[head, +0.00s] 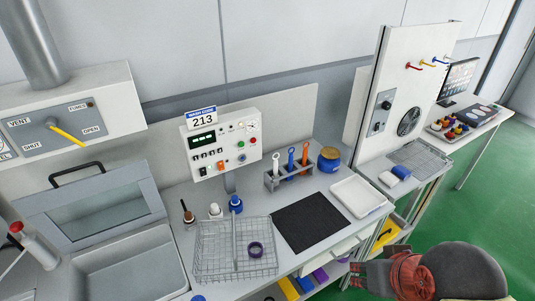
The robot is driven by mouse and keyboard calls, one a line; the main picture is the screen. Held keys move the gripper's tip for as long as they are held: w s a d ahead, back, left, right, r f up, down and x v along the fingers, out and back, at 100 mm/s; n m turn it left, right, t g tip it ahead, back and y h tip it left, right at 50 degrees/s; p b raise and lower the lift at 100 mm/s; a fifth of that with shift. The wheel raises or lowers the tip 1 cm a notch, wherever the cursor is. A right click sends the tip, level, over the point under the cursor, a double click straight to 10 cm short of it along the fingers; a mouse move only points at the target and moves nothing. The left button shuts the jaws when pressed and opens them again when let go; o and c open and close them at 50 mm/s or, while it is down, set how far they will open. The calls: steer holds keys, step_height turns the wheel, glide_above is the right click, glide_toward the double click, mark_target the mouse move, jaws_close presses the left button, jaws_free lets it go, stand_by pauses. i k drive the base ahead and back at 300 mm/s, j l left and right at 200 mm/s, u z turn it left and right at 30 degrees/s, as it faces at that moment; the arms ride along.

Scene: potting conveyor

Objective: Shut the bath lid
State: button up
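The bath lid (95,205) is a grey panel with a clear window and a black handle (77,171) along its top edge. It stands raised and tilted back at the left of the head view, behind the bath (130,272). The bath is a grey open basin whose front is cut off by the picture's bottom edge. My gripper (358,275) is at the lower right, in front of the bench, far from the lid and touching nothing that I can see. Its fingers are small and dark, so I cannot tell whether they are open.
A wire basket (209,265) holding a dark ring stands right of the bath. Small bottles, a black mat (309,222), a tool rack (286,181) and a white tray (358,196) share the bench. A control box (221,146) stands behind. Green floor (480,215) is clear at right.

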mark_target(32, 207)
steer(key=u, duration=1.85)
